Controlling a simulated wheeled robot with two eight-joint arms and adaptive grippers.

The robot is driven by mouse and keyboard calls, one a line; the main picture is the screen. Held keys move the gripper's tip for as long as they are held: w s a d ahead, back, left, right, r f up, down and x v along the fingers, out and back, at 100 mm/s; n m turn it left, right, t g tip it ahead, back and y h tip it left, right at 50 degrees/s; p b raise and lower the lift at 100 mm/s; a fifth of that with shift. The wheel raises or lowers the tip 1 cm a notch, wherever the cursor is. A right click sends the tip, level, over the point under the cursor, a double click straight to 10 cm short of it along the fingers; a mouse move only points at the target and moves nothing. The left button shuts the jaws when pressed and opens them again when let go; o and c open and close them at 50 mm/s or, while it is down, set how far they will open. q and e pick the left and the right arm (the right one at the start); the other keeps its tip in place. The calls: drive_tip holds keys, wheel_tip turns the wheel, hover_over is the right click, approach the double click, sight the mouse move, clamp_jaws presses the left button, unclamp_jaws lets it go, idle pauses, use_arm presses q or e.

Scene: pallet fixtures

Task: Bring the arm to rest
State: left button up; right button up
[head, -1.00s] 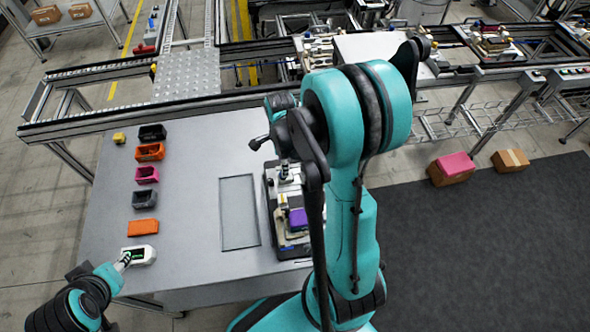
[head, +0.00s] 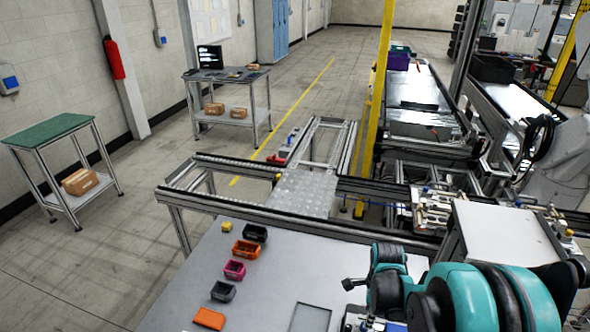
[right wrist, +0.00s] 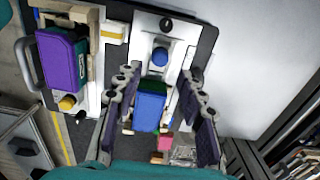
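My right arm (head: 470,295) stands at the lower right of the head view, bent over the right side of the grey table (head: 215,265). Its gripper is not clear in the head view. In the right wrist view my right gripper (right wrist: 158,95) has its two dark finger pads spread apart. Between and below them a blue block (right wrist: 151,100) with green under it shows in a white fixture, with gaps to both pads. A purple block (right wrist: 62,60) sits in the fixture to the left. My left arm and gripper are outside both current views.
Small bins stand in a column on the table: black (head: 255,233), orange (head: 246,250), pink (head: 235,270) and dark grey (head: 223,291). An orange block (head: 209,318) lies nearest. A conveyor frame (head: 300,217) runs along the table's far edge.

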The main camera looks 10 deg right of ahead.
drive_tip(key=s+a+r+n+t+b, duration=0.1)
drive_tip(key=s+a+n+t+b, duration=0.2)
drive_tip(key=n, duration=0.9)
drive_tip(key=s+a+r+n+t+b, duration=0.1)
drive_tip(key=s+a+n+t+b, duration=0.2)
drive_tip(key=a+n+b, duration=0.6)
drive_tip(key=a+n+t, duration=0.1)
drive_tip(key=a+n, duration=0.1)
drive_tip(key=shift+s+r+n, duration=0.3)
drive_tip(key=shift+r+n, duration=0.1)
